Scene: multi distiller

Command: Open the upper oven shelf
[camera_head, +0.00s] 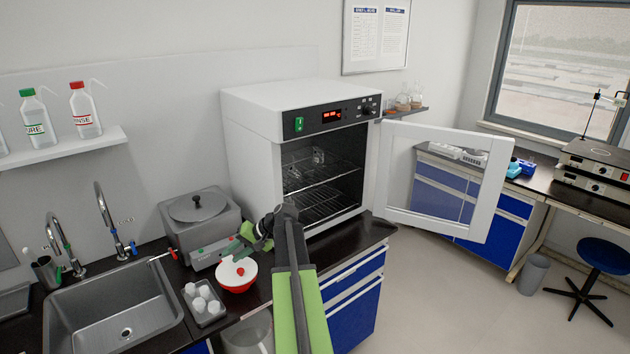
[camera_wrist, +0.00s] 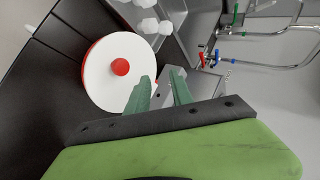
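The white oven (camera_head: 265,98) stands on the dark bench with its glass-paned door (camera_head: 497,180) swung wide open to the right. Inside, the upper oven shelf (camera_head: 325,174) is a wire rack with small glassware (camera_head: 318,155) on it. A lower wire rack (camera_head: 322,205) lies beneath it. Both racks appear to sit inside the oven. My gripper (camera_head: 236,248) is in front of the oven's lower left, near the grey water bath, apart from the shelf. In the wrist view my gripper (camera_wrist: 160,82) has its two green fingers spread, with nothing visibly held.
A grey water bath (camera_head: 196,215) stands left of the oven. A sink (camera_head: 120,315) is at left. The open door fills space at right.

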